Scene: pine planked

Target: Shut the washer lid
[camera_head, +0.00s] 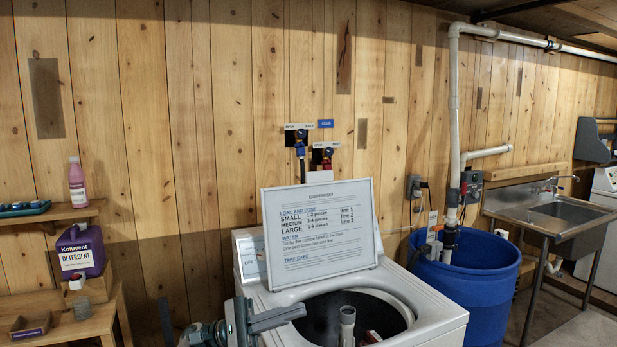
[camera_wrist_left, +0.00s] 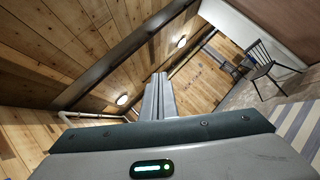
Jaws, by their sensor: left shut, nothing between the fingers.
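The washer lid (camera_head: 320,225) stands raised and upright, leaning back at the rear of the white top-loading washer (camera_head: 436,312). Its inner face shows a printed instruction sheet. The washer's round opening is uncovered, with a pale agitator (camera_head: 347,322) and something dark red inside. My left gripper (camera_head: 302,312) is low in front of the lid, over the washer's left part near the opening. Its fingers point right and look apart from the lid. In the left wrist view its fingers (camera_wrist_left: 158,84) are together with nothing between them. My right gripper is in neither view.
A blue barrel (camera_head: 470,290) with a white pipe stands right of the washer, and a metal sink (camera_head: 555,208) is beyond it. Wooden shelves at left hold a purple detergent jug (camera_head: 80,252) and a pink bottle (camera_head: 77,183). Water valves (camera_head: 300,150) are on the wall behind the lid.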

